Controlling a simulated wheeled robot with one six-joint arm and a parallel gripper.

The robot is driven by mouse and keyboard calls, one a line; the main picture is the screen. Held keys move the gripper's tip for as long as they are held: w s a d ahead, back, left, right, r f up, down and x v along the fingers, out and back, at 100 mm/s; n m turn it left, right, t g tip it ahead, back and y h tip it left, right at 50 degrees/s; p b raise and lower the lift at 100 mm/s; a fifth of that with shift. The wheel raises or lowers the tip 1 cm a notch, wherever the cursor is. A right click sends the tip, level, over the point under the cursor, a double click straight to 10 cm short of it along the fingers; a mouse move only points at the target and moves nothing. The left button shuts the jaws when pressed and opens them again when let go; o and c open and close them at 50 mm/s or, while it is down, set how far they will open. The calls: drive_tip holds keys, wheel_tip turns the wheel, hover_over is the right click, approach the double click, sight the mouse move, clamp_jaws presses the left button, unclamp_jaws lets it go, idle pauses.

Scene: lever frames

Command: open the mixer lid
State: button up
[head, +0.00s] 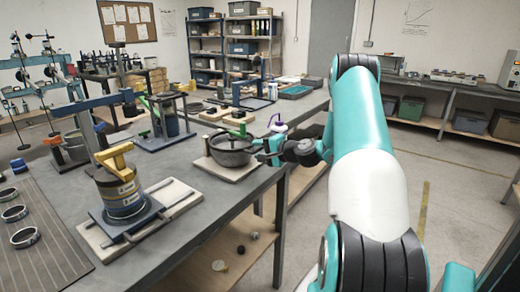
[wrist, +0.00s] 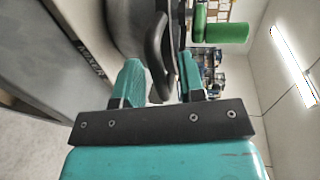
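The mixer is a dark grey bowl (head: 232,148) with a lid, on a pale board (head: 228,169) near the bench's right edge. A green piece (head: 238,131) sits above the lid. In the wrist view the mixer's dark body (wrist: 128,25) is at the top, beside a board marked MIXER (wrist: 88,58). A dark curved handle (wrist: 157,50) projects from it. My gripper (head: 262,147) is at the mixer's right side. In the wrist view my gripper (wrist: 160,72) has its teal fingers apart, with the handle between them. I see gaps beside the handle, and cannot tell any contact.
A yellow-handled lever device (head: 122,190) stands on the bench in front of the mixer. A blue clamp-like frame (head: 165,118) and other lever stations stand behind. The floor to the right is clear.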

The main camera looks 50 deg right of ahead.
drive_tip(key=shift+c, duration=0.5)
clamp_jaws()
drive_tip(key=shift+r, duration=0.1)
